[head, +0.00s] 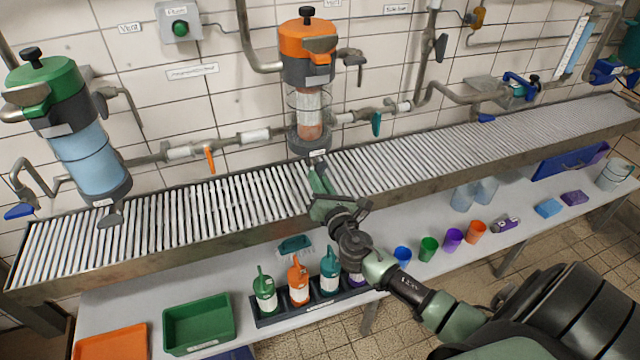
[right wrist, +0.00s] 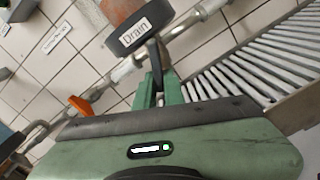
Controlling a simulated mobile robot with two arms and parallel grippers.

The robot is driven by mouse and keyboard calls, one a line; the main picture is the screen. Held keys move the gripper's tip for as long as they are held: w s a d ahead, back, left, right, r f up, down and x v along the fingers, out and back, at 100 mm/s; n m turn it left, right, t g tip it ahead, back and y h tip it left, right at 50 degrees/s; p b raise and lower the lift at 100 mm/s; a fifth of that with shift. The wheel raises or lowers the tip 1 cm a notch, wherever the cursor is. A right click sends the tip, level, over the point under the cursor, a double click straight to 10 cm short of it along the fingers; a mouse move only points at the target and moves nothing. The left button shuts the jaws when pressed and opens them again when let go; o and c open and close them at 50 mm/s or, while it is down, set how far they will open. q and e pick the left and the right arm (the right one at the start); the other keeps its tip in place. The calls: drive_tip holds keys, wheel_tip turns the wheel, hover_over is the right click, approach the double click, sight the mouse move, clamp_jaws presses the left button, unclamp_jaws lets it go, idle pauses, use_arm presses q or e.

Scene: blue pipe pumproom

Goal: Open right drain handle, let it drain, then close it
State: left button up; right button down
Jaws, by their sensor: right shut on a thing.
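The right filter vessel (head: 307,75) has an orange top, a clear middle with reddish-brown content, and a dark base with a "Drain" label, which also shows in the right wrist view (right wrist: 134,35). Its dark drain handle (right wrist: 157,54) hangs below the label and runs down between my green fingers. My right gripper (head: 318,168) is shut on this handle, just below the vessel and above the grated trough. No liquid is seen coming out. Much of the handle is hidden by the fingers. My left gripper is not in view.
A left vessel (head: 85,155) with a green top and blue content has its own drain. Pipes with an orange lever (head: 209,159) and a teal lever (head: 376,124) run along the wall. The grated trough (head: 180,218) spans below. Bottles, coloured cups and trays stand on the lower shelf.

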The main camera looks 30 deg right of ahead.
drive_tip(key=m, duration=0.3)
drive_tip(key=shift+a+r+b, duration=0.1)
drive_tip(key=shift+a+b, duration=0.15)
drive_tip(key=shift+b, duration=0.15)
drive_tip(key=m, duration=0.3)
drive_tip(key=shift+w+a+r+m+b, duration=0.1)
drive_tip(key=shift+a+r+m+b, duration=0.05)
drive_tip(key=shift+r+m+b, duration=0.2)
drive_tip(key=shift+a+r+m, duration=0.1)
drive_tip(key=shift+r+m, duration=0.15)
drive_tip(key=shift+m, duration=1.3)
drive_tip(key=shift+a+r+m, duration=0.1)
drive_tip(key=shift+r+m, duration=0.15)
drive_tip(key=shift+m, duration=1.25)
drive_tip(key=c, duration=1.5)
unclamp_jaws()
